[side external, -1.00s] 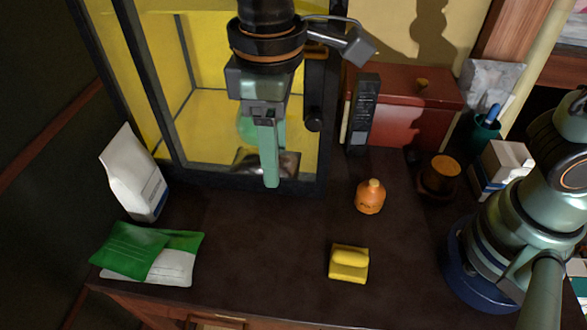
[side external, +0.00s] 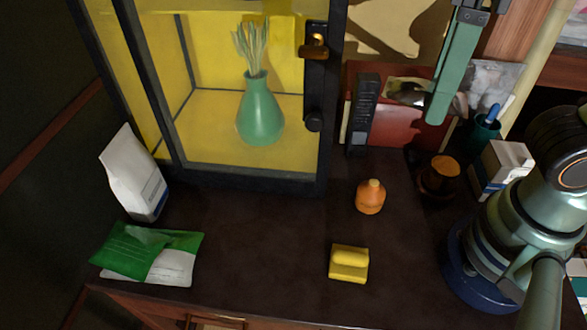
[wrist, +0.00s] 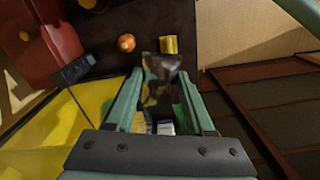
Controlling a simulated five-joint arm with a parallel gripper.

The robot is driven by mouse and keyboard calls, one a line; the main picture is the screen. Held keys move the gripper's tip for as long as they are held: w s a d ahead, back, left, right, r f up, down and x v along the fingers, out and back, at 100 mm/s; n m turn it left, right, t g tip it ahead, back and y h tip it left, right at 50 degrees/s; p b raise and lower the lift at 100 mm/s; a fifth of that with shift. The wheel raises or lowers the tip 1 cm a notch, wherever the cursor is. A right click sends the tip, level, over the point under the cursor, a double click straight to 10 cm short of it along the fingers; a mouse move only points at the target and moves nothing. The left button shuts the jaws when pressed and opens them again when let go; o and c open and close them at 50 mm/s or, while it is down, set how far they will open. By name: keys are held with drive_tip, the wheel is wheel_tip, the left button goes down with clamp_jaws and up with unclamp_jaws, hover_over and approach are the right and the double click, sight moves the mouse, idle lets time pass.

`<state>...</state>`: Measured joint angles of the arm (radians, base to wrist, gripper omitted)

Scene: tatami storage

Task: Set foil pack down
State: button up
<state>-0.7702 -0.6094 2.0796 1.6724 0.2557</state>
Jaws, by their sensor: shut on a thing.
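My gripper (side external: 437,116) is high at the upper right in the side external view, in front of the red box. It is shut on the foil pack (side external: 406,93), a shiny, mirror-like pack partly hidden behind the green finger. In the wrist view the foil pack (wrist: 161,68) shows between the ends of my gripper's two green fingers (wrist: 160,82). The pack is held up in the air, apart from the dark tabletop (side external: 270,235).
A green pack (side external: 130,250) lies on a white one at the left, near a white pouch (side external: 133,178). An orange bottle (side external: 370,197) and yellow block (side external: 349,264) stand mid-table. A glass cabinet (side external: 170,90) holds a green vase. The centre-left tabletop is clear.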

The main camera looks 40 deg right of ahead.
drive_tip(key=w+d+f, duration=0.6)
drive_tip(key=f, duration=0.1)
drive_tip(key=w+d+f+m, duration=0.3)
drive_tip(key=w+d+m, duration=0.3)
drive_tip(key=w+d, duration=0.95)
drive_tip(key=s+a+r+n, duration=0.5)
drive_tip(key=s+r+n, duration=0.1)
drive_tip(key=s+r, duration=0.15)
drive_tip(key=s+a+r+n, duration=0.5)
drive_tip(key=s+r+n, duration=0.15)
drive_tip(key=s, duration=0.25)
drive_tip(key=a+r, duration=0.4)
drive_tip(key=a, duration=0.3)
drive_tip(key=m, duration=0.4)
hover_over(243, 248)
wheel_tip(243, 248, down, 21)
drive_tip(key=shift+n, duration=0.25)
wheel_tip(243, 248, down, 15)
drive_tip(key=shift+f, duration=2.25)
